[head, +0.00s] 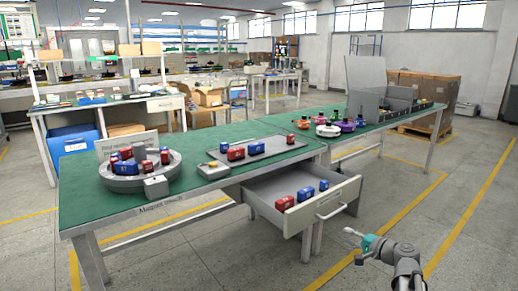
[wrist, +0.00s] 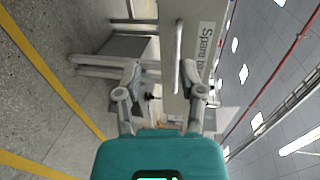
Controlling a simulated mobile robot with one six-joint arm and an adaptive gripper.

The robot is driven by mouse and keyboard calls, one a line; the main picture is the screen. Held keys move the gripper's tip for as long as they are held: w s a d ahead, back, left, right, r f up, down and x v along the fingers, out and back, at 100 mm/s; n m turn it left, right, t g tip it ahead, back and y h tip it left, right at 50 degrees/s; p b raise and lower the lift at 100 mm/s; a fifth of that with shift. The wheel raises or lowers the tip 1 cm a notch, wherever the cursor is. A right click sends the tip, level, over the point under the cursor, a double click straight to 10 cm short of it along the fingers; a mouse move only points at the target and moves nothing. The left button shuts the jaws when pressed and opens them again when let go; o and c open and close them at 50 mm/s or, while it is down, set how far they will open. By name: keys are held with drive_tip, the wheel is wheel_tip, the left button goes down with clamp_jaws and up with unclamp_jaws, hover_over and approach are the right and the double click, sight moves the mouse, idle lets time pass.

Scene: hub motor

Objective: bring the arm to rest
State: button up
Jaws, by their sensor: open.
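My gripper (head: 353,244) is at the lower right of the head view, in the air in front of the green-topped workbench and right of its open drawer. The drawer (head: 333,213) is pulled out and holds several red and blue blocks. The drawer front also shows in the wrist view, turned sideways, with its handle (wrist: 178,57) and a partly hidden "Spare" label (wrist: 203,45). My gripper is apart from the handle.
The workbench (head: 215,184) carries a round grey turntable (head: 122,182), a small grey box (head: 157,187) and a dark mat (head: 288,147) with red and blue blocks. Colored parts and a grey bin stand farther right. Open floor (head: 455,230) with yellow lines lies to the right.

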drive_tip(key=s+a+f+n+g+h, duration=0.2)
drive_tip(key=s+a+f+n+g, duration=0.45)
drive_tip(key=a+f, duration=0.4)
drive_tip(key=shift+s+a+f+n+g+h, duration=0.5)
drive_tip(key=shift+s+f+n+g+h, duration=0.45)
drive_tip(key=shift+s+g+h, duration=1.2)
drive_tip(key=shift+s+a+f+n+g+h, duration=0.7)
drive_tip(key=shift+s+h, duration=0.95)
drive_tip(key=shift+s, duration=1.25)
wheel_tip(320, 180, up, 36)
drive_tip(key=p, duration=3.7)
drive_tip(key=shift+d+r+n, duration=0.15)
drive_tip(key=shift+d+n, duration=0.15)
drive_tip(key=shift+w, duration=0.1)
